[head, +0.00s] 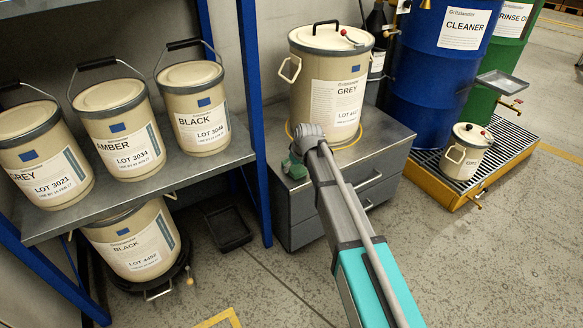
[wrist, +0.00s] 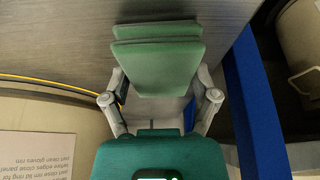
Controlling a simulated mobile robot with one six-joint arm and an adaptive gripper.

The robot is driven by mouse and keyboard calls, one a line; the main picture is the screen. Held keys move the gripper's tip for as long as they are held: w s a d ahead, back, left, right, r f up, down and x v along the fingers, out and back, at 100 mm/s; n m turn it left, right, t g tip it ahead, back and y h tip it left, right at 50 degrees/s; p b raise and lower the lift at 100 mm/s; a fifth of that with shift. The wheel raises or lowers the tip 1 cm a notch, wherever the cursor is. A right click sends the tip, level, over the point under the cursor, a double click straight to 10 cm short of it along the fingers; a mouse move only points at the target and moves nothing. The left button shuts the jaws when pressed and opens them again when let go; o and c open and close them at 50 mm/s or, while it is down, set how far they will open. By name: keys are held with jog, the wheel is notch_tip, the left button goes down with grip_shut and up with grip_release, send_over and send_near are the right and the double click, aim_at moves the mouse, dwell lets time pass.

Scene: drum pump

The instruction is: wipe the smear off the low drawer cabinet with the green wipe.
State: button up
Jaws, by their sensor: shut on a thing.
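The low drawer cabinet (head: 372,188) is grey, with two drawer fronts, and stands between the shelf and the drums. Its grey top (wrist: 50,35) fills the upper left of the wrist view. The green wipe (wrist: 158,65) looks like a folded, layered pad. My gripper (wrist: 158,97) is shut on it, a finger on each side. In the head view my gripper (head: 298,160) is at the left part of the cabinet top, partly hidden by my arm; whether the wipe touches the top I cannot tell. I see no smear; the wipe and my arm hide part of the top.
A GREY pail (head: 329,75) stands on the cabinet inside a yellow ring (wrist: 50,83). A blue shelf post (head: 252,110) rises close to the left, also in the wrist view (wrist: 255,110). Pails stand on the shelf (head: 150,180). Blue and green drums stand right. Floor in front is clear.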

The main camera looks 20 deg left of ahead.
jog(key=shift+w+d, duration=0.1)
jog(key=shift+w, duration=0.05)
jog(key=shift+w+d, duration=1.05)
jog(key=shift+w, duration=0.05)
jog(key=shift+w+d, duration=1.1)
jog(key=shift+w, duration=0.1)
jog(key=shift+f, duration=0.15)
jog(key=shift+s, duration=0.15)
jog(key=shift+s+a, duration=1.1)
jog(key=shift+a, duration=0.05)
jog(key=shift+s+a, duration=1.1)
jog(key=shift+s, duration=0.2)
